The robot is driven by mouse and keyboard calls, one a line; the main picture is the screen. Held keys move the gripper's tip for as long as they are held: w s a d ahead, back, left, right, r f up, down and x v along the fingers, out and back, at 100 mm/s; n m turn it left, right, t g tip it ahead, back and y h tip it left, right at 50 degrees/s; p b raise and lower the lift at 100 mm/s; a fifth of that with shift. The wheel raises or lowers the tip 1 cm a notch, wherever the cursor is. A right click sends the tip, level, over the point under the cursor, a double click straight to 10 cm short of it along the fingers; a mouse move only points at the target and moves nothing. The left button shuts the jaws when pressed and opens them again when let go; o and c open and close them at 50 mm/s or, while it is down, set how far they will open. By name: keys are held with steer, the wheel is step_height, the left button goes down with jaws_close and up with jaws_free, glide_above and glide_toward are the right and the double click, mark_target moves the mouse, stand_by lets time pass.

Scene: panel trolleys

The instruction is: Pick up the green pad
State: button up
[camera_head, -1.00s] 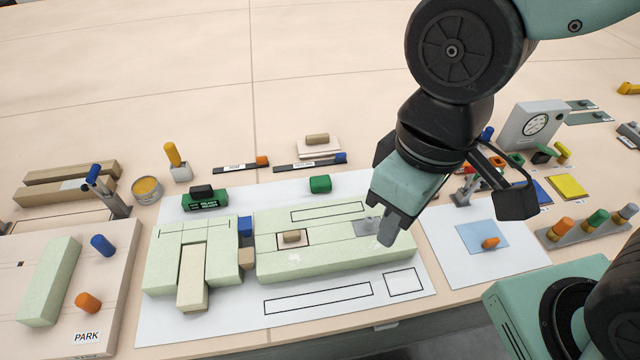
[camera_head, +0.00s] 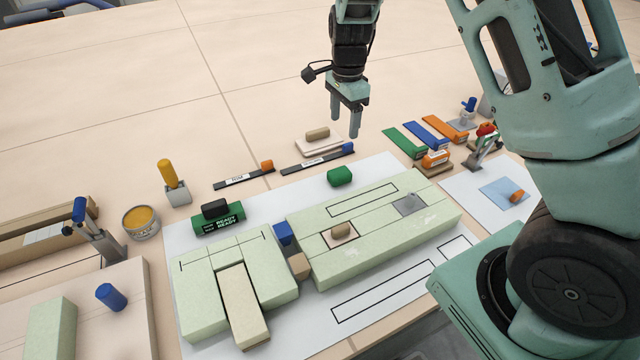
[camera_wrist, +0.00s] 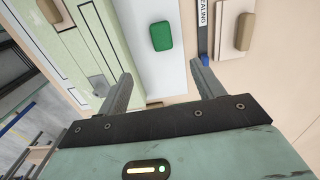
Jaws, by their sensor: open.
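A small rounded green pad (camera_head: 340,176) lies on the white sheet just behind the long pale-green block. It also shows in the wrist view (camera_wrist: 161,36), beyond and between my fingertips. My gripper (camera_head: 344,126) points down, open and empty, above the table behind the green pad. In the wrist view my two fingers (camera_wrist: 161,80) are spread apart, with nothing between them. The gripper and the pad are clearly apart. A flat green strip (camera_head: 403,142) lies farther right, beside a blue and an orange strip.
The pale-green block (camera_head: 375,245) stands in front of the pad. Dark labelled bars (camera_head: 318,160) and a tan block on a pale base (camera_head: 318,134) lie behind it. A green "READY" box (camera_head: 218,222) is at left. The table farther back is clear.

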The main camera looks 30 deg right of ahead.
glide_above(342, 171)
step_height(342, 171, down, 12)
steer(key=shift+s+a+r, duration=0.1)
steer(key=shift+a+r, duration=0.05)
steer(key=shift+r, duration=0.1)
steer(key=shift+d+f+p, duration=0.2)
steer(key=shift+f+p, duration=0.4)
steer(key=shift+f, duration=2.35)
steer(key=c, duration=1.1)
